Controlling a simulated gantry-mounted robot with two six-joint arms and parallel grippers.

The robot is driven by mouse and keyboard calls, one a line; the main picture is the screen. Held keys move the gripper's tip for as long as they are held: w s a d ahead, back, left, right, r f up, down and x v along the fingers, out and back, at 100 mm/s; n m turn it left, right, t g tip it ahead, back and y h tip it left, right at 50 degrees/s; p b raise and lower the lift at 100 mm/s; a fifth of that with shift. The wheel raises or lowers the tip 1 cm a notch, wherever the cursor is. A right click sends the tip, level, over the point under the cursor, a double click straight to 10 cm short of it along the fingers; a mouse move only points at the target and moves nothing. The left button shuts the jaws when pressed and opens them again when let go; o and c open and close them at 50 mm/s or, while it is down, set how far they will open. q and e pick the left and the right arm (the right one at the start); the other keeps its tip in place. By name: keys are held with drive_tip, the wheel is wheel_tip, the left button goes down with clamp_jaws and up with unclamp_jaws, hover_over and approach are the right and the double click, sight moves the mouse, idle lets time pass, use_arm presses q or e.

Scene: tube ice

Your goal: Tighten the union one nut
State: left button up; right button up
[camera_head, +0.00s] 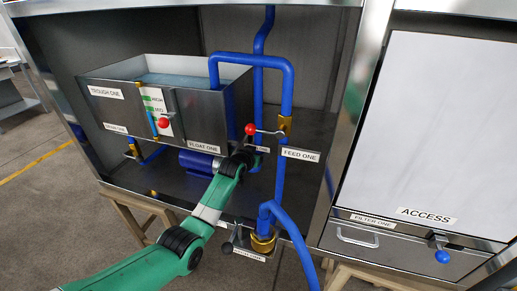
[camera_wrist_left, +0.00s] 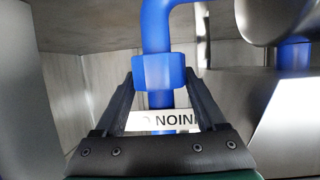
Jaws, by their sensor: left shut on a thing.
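The union one nut (camera_wrist_left: 158,71) is a blue hexagonal collar on a blue pipe (camera_wrist_left: 157,28) in the left wrist view. My left gripper (camera_wrist_left: 160,78) has one dark finger on each side of the nut and is shut on it. A white label (camera_wrist_left: 165,121) below the nut reads partly as "UNION", upside down, with its ends cut off by the fingers. In the head view my left gripper (camera_head: 247,152) reaches in under the pipework, and the nut is hidden there behind the gripper. My right gripper is not in view.
The metal trough (camera_head: 115,107) stands left of the gripper, with a red ball (camera_head: 164,122) on its front. A red-knobbed lever (camera_head: 250,129) is close above the gripper. The blue feed pipe (camera_head: 281,178) rises just right. A blue cylinder (camera_head: 196,162) lies left.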

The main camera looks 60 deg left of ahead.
use_arm(q)
drive_tip(key=o, duration=1.3)
drive_tip(key=shift+s+d+r+p, duration=0.15)
drive_tip(key=shift+s+r+p, duration=0.1)
drive_tip(key=shift+p, duration=0.2)
drive_tip(key=shift+s+d+p, duration=1.2)
drive_tip(key=shift+s+d, duration=0.15)
drive_tip(key=shift+s, duration=0.25)
drive_tip(key=shift+s+d+p, duration=1.25)
drive_tip(key=shift+s+d, duration=0.1)
drive_tip(key=shift+s, duration=0.3)
drive_tip(key=shift+s+d+p, duration=1.2)
drive_tip(key=shift+s+d, duration=0.15)
drive_tip(key=shift+s, duration=0.25)
